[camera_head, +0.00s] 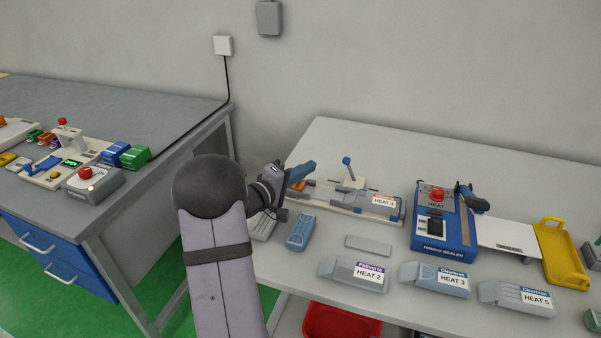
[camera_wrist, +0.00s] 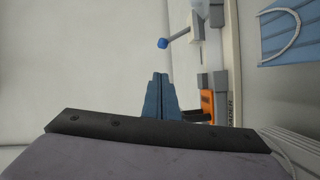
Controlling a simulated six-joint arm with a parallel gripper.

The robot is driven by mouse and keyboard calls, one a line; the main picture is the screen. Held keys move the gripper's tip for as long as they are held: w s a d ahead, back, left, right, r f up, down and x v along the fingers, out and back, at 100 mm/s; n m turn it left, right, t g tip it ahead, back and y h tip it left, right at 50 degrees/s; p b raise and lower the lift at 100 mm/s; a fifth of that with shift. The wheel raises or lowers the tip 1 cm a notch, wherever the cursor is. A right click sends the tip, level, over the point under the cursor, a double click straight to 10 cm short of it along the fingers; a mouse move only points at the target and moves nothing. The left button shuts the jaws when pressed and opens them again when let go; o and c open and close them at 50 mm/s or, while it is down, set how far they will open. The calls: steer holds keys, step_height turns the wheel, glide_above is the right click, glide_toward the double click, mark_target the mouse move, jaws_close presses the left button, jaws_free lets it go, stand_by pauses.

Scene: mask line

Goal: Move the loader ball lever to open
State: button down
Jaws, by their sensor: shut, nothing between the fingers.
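The loader (camera_head: 345,205) is a long pale device on the right bench, with a HEAT 4 box at its right end. Its ball lever (camera_head: 347,161) is a thin stalk topped by a blue ball, standing up from the loader. The blue ball (camera_wrist: 163,43) also shows in the wrist view, its stalk running right to the loader body. My gripper (camera_head: 312,166) has blue fingers, is shut and empty, and is left of the ball, apart from it. In the wrist view the shut fingers (camera_wrist: 160,78) point toward the ball with a gap between. My arm hides part of the loader's left end.
HEAT 2 (camera_head: 352,275), HEAT 3 (camera_head: 430,279) and HEAT 5 (camera_head: 510,298) boxes lie along the bench front. A blue sealer (camera_head: 455,243) with a red knob and a yellow tray (camera_head: 562,257) stand to the right. The bench behind the loader is clear up to the wall.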

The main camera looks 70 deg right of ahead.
mark_target(350, 170)
steer(key=x, duration=0.5)
steer(key=shift+s, duration=0.1)
steer(key=s, duration=0.1)
steer(key=d, duration=0.1)
steer(key=s, duration=0.1)
steer(key=shift+s+d+f+p, duration=0.25)
steer(key=shift+s+d+p, duration=0.05)
steer(key=shift+s+d+f, duration=0.15)
steer(key=shift+s+d, duration=0.1)
steer(key=shift+s, duration=0.3)
